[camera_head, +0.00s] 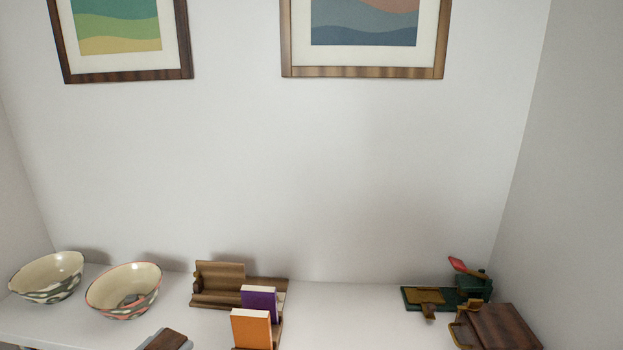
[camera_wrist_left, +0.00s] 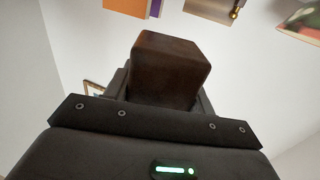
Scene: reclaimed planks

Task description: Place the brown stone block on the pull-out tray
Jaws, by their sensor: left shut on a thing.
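The brown stone block (camera_wrist_left: 170,65) fills the space between the jaws of my left gripper (camera_wrist_left: 165,95) in the left wrist view. In the head view, a brown block top (camera_head: 168,339) shows at the bottom edge between pale grey finger parts, with the arm cut off. The left gripper is shut on the block. I cannot tell for certain which piece is the pull-out tray. A wooden stand (camera_head: 222,291) stands left of centre, with an orange book (camera_head: 250,329) and a purple book (camera_head: 259,302) in front of it. My right gripper is not in view.
Two patterned bowls, one (camera_head: 47,278) at far left and one (camera_head: 124,291) beside it, stand near the block. At right are a dark green device (camera_head: 473,287) with a red-tipped lever and a brown wooden box (camera_head: 505,327) with brass-coloured parts. The white surface (camera_head: 345,315) is clear in the middle.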

